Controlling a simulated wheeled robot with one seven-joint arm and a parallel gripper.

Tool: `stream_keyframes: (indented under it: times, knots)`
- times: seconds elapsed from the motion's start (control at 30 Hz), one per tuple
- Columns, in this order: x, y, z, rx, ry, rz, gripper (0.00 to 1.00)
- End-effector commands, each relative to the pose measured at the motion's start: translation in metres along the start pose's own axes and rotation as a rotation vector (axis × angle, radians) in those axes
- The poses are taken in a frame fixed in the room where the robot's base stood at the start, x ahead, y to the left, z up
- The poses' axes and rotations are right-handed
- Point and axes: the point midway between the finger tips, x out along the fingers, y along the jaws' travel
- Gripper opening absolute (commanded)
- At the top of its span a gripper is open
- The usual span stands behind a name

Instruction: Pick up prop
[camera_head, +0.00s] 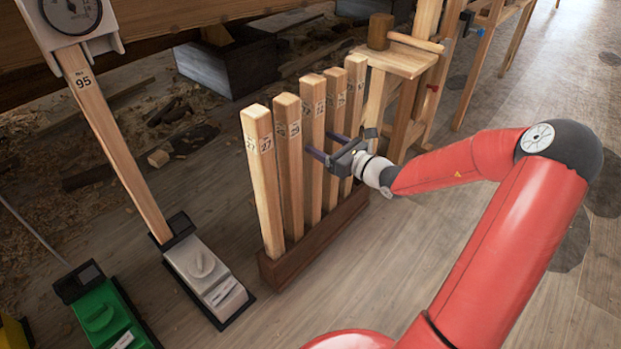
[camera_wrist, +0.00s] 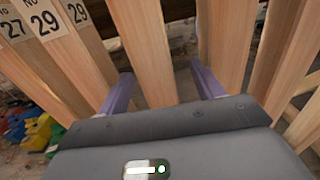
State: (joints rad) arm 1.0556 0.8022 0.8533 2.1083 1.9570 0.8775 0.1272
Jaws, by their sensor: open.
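Several light wooden props stand upright in a row in a dark wooden rack (camera_head: 330,232). The nearest prop (camera_head: 262,190) has a 27 label, and the one behind it (camera_head: 289,150) has a 29 label. My gripper (camera_head: 319,142) is at the row's right side, about mid-height, with its purple fingers spread and pointing at the props. In the wrist view the open gripper (camera_wrist: 162,90) has one prop (camera_wrist: 147,55) showing between its fingers, with another prop (camera_wrist: 226,45) beside the right finger. I cannot tell whether the fingers reach around the middle prop or touch it.
A wooden stand with a mallet (camera_head: 381,32) is behind the row. A gauge post labelled 95 (camera_head: 118,150) stands in a grey base at left, near a green block (camera_head: 108,316). Dark blocks and shavings lie behind.

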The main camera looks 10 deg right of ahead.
Motion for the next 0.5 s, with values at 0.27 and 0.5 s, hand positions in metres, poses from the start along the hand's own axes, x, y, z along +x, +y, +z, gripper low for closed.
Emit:
stream_keyframes:
  times: [0.27, 0.5]
  knots:
    - [0.038, 0.007, 0.005, 0.0, -0.001, 0.003, 0.66]
    - [0.057, 0.006, 0.005, -0.002, 0.001, 0.002, 0.66]
